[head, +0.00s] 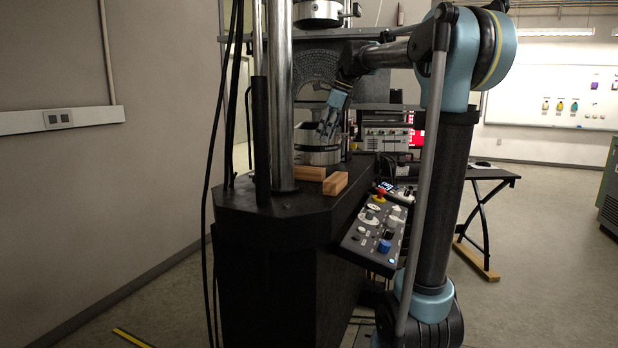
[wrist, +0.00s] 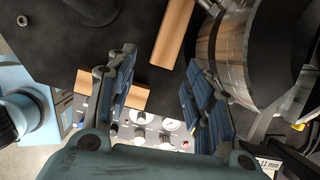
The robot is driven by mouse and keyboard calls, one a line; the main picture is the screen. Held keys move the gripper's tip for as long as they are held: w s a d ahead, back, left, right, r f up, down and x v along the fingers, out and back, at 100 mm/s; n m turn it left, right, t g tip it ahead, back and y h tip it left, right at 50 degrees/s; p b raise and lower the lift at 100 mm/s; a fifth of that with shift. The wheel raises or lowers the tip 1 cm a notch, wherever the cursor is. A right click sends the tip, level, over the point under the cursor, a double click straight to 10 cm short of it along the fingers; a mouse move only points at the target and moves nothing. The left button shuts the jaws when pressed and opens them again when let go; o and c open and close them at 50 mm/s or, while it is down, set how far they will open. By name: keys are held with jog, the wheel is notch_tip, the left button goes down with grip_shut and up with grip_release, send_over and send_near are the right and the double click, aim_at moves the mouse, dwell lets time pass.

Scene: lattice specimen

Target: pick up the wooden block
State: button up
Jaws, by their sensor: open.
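Two wooden blocks lie on the black machine table. One wooden block (head: 335,184) lies near the table's edge by the control panel; in the wrist view it seems to be the block (wrist: 136,97) partly hidden behind the left finger. The other wooden block (head: 309,173) lies beside the steel column; in the wrist view it seems to be the long block (wrist: 172,33) beyond the fingertips, near the metal cylinder. My gripper (head: 328,122) is above and behind the blocks in the head view, angled downward. In the wrist view my gripper (wrist: 159,62) is open, with nothing between its fingers.
A thick steel column (head: 281,110) stands left of the blocks. A round metal cylinder (head: 318,146) stands behind them, close to my right finger in the wrist view. The control panel (head: 378,228) with knobs juts from the table's right side. Black cables hang at left.

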jog(key=w+a+r+m, duration=0.1)
jog(key=w, duration=0.1)
send_near(307, 167)
jog(key=x, duration=0.5)
jog(key=shift+s+a+f, duration=0.25)
jog(key=shift+s+a, duration=0.05)
jog(key=shift+s, duration=0.05)
jog(key=shift+d+x, duration=0.1)
jog(key=shift+x, duration=1.2)
jog(key=shift+d+x, duration=0.15)
jog(key=shift+x, duration=1.15)
jog(key=shift+f, duration=0.1)
jog(key=c, duration=0.9)
